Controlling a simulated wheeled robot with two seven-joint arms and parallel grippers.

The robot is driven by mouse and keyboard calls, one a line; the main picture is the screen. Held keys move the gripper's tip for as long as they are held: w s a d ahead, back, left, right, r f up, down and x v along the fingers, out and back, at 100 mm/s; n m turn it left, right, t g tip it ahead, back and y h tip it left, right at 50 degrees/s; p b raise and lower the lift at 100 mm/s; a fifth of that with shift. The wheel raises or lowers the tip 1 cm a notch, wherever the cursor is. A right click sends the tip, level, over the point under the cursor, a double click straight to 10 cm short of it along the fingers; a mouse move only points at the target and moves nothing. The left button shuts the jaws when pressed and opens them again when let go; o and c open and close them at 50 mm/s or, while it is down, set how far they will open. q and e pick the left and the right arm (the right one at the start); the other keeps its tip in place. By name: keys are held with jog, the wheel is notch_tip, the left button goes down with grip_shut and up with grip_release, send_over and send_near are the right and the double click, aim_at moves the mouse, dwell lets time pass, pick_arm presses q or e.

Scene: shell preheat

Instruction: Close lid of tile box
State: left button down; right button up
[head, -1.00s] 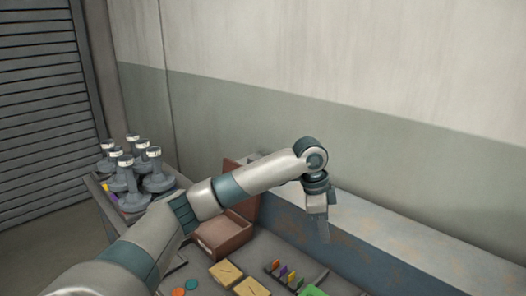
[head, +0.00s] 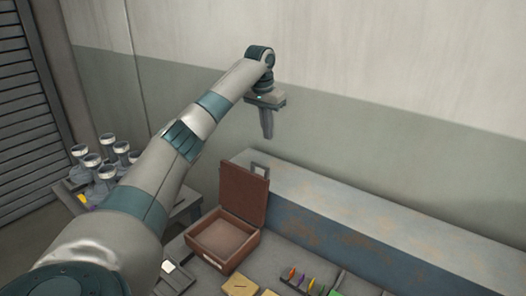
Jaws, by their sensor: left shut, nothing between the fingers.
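The tile box (head: 246,254) is a reddish-brown box on the grey worktop, with its lid (head: 243,192) standing open and upright at the back. The inside of the box looks empty. My left gripper (head: 267,136) is shut, pointing down, and appears above and slightly right of the lid in the picture, apart from it. My right gripper is not in view.
A low rust-marked ledge (head: 340,215) runs behind the worktop along the wall. Several grey flasks (head: 107,172) stand on a side table at the left. Yellow tiles (head: 240,285) and a rack of coloured pieces (head: 300,280) lie in front.

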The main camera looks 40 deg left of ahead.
pick_arm(q)
notch_tip(320, 180, down, 9)
jog(key=s+p, duration=0.2)
jog(key=p, duration=0.5)
jog(key=shift+d, duration=0.2)
dwell(0.7)
jog(key=shift+s+r, duration=0.1)
